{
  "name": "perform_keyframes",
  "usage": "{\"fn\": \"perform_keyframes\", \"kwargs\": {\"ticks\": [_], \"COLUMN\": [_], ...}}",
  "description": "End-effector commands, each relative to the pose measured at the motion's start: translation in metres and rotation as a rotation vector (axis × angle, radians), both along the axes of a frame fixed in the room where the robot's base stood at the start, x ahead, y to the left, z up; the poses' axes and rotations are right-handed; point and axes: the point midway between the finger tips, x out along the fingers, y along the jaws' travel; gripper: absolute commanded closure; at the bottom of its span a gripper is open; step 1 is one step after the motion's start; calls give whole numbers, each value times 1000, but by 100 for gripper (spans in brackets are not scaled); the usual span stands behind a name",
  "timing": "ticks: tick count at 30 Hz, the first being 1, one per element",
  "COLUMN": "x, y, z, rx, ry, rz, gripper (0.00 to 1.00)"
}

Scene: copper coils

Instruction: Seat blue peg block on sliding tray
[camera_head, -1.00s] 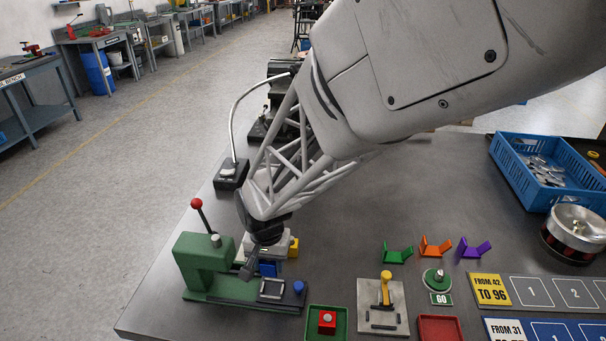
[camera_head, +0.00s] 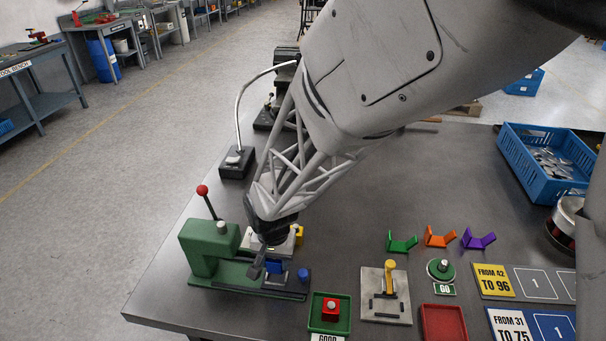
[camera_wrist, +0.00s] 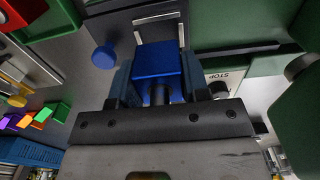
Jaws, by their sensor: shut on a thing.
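My gripper (camera_head: 267,262) is at the green press at the front left of the table. It is shut on the blue peg block (camera_head: 274,267), which shows just below the fingers. In the wrist view the blue block (camera_wrist: 158,64) sits between the fingers, with a dark round peg on its near side. The sliding tray (camera_head: 288,291) is the dark plate at the press's right, with a blue knob (camera_head: 303,274). A pale rectangular outline on the tray lies partly behind the block in the wrist view. I cannot tell whether the block touches the tray.
The green press (camera_head: 205,248) with its red-knobbed lever stands close left of my gripper. A green tray with a red block (camera_head: 330,308), a toggle-like fixture with a yellow handle (camera_head: 390,275) and a red tray (camera_head: 444,322) lie to the right. The table's middle is clear.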

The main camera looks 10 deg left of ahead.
Motion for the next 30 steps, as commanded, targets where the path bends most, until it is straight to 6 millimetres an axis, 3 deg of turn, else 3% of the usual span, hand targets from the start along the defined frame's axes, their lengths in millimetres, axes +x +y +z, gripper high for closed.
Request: {"fn": "perform_keyframes", "kwargs": {"ticks": [12, 30], "x": [0, 0], "y": [0, 0], "z": [-22, -24], "rx": [-1, 0], "ry": [1, 0], "rz": [0, 0], "gripper": [78, 78]}}
